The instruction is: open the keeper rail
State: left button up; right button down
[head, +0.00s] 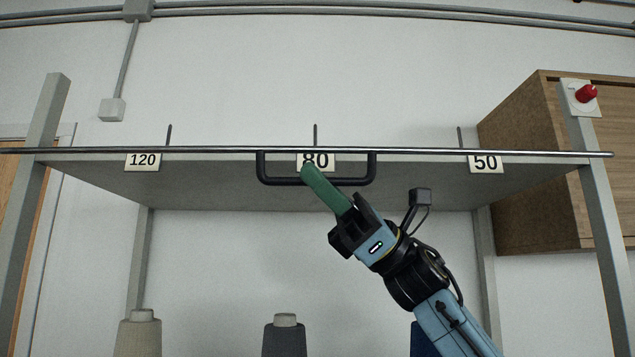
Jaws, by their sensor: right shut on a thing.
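A black U-shaped handle (262,172) hangs below the rail at the middle. The fingers cover part of the label 80 (326,162). My left gripper is not in view.
Labels 120 (143,162) and 50 (486,163) sit on the shelf edge. Thin upright pins stand behind the rail. Thread cones (284,338) stand below. A wooden cabinet (540,150) and a red knob (586,93) are at the right. Grey posts flank the shelf.

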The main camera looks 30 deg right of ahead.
jog(key=c, duration=1.5)
grip_release()
jog(key=shift+d, duration=0.1)
jog(key=b+v, duration=0.2)
jog(key=v, duration=0.5)
jog(key=shift+d+b, duration=0.2)
jog(key=shift+b, duration=0.2)
jog(key=shift+f, duration=0.15)
